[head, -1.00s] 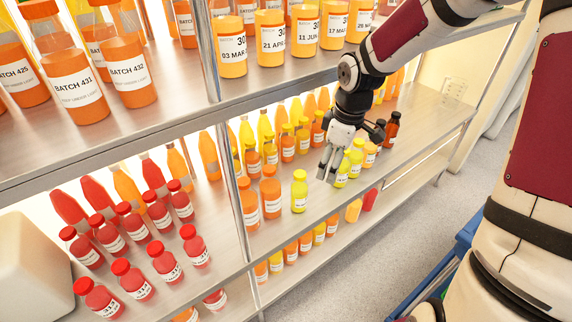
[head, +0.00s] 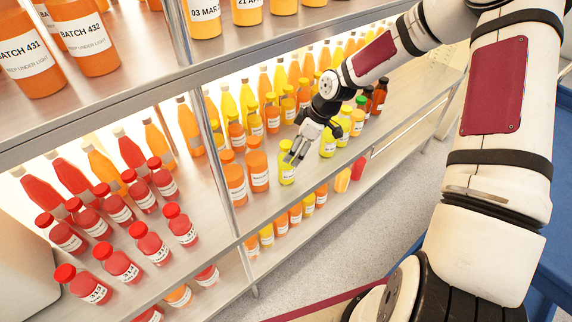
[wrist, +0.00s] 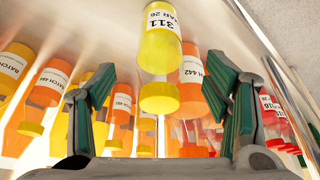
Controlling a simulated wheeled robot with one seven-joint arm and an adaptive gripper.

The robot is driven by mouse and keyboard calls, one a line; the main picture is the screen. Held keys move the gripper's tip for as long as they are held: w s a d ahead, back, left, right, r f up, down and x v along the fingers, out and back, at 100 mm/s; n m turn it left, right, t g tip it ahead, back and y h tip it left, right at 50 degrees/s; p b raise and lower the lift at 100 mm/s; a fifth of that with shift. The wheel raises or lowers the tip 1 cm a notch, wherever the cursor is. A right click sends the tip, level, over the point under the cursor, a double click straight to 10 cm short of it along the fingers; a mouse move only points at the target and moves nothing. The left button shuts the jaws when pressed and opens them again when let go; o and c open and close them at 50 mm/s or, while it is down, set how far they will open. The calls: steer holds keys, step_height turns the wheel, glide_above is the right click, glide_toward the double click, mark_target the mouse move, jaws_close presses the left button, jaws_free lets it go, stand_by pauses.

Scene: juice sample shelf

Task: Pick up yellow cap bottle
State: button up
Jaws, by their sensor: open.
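A small yellow bottle with a yellow cap (head: 287,174) stands upright at the front of the middle shelf. My gripper (head: 296,150) is open and empty, close by its upper right side and partly overlapping it in the head view. In the wrist view the bottle (wrist: 161,48) appears cap-down, labelled 311, with its cap (wrist: 159,98) between the two spread fingers of my gripper (wrist: 160,75). No contact is visible. More yellow-capped bottles (head: 328,143) stand just right of my gripper.
Orange bottles (head: 258,170) stand close on the left, and red-capped bottles (head: 122,264) farther left beyond a metal post (head: 217,160). Dark bottles (head: 379,96) stand to the right. The upper shelf (head: 150,120) overhangs. The aisle floor (head: 330,255) is clear.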

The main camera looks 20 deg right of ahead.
steer(key=shift+b+x, duration=0.3)
steer(key=shift+x, duration=2.95)
steer(key=shift+w+a+r, duration=0.1)
steer(key=shift+w, duration=0.05)
steer(key=c, duration=1.5)
